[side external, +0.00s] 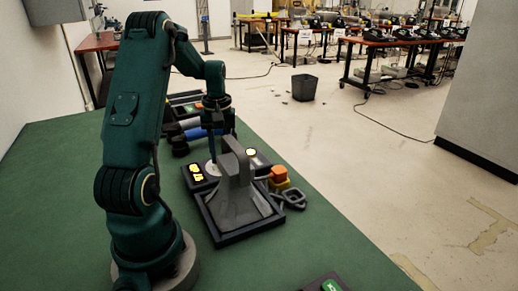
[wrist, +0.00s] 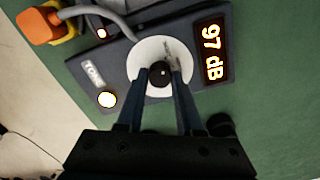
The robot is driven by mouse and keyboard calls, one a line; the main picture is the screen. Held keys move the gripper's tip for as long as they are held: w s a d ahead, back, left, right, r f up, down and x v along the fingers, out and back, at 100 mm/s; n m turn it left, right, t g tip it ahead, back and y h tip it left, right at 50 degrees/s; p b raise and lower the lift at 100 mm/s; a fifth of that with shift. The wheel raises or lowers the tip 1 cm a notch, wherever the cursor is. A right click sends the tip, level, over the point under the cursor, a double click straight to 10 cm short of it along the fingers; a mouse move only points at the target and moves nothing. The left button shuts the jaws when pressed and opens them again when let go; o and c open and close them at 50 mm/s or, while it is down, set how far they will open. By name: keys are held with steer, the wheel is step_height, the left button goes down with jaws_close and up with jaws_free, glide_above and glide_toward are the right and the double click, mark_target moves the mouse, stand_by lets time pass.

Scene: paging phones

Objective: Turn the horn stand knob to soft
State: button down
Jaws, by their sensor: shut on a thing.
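The horn stand (side external: 214,222) is a dark grey base on the green table, with a grey upright horn or handset piece in it. In the wrist view its dark panel (wrist: 140,52) carries a white round dial (wrist: 149,52) with a black knob (wrist: 160,73) at its centre. My gripper (wrist: 160,82) is shut on the knob, one blue finger on each side. In the side view my gripper (side external: 214,150) points down at the panel, and the knob is hidden. The lit display (wrist: 212,52) reads 97 dB. The dial's small markings are not legible.
A lit round lamp (wrist: 107,100) and a TONE label (wrist: 93,73) are beside the dial. An orange and yellow piece (side external: 279,177) stands to the right of the stand. Blue and grey cylinders (side external: 180,130) lie behind. The front of the green table (side external: 270,268) is mostly clear.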

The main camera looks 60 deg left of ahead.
stand_by(0.4)
steer(key=c, duration=0.6)
jaws_free()
steer(key=shift+o, duration=0.2)
steer(key=shift+r, duration=0.15)
step_height(320, 180, up, 5)
steer(key=shift+f, duration=0.1)
